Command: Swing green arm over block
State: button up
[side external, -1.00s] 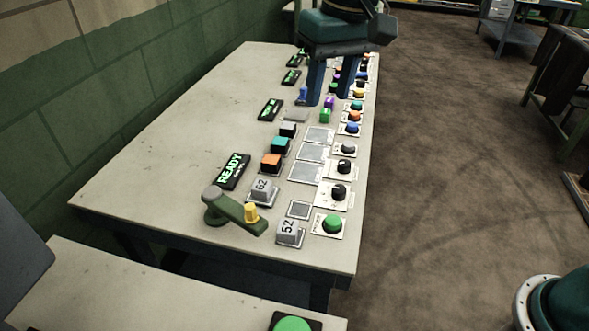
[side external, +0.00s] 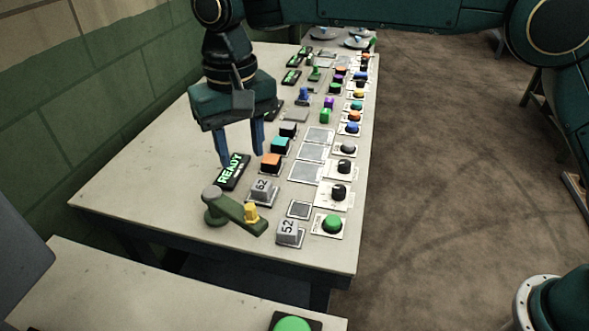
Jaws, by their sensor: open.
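The green arm (side external: 230,208) is a flat bar on a round pivot (side external: 214,196) near the front left of the table.
Several knobs and buttons line the right edge, including a green button (side external: 333,223). The table's left side (side external: 140,160) is bare.

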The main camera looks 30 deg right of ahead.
aim_at(249, 206)
notch_tip(249, 206, down, 14)
jog(key=shift+r, duration=0.15)
dwell(0.7)
grip_shut()
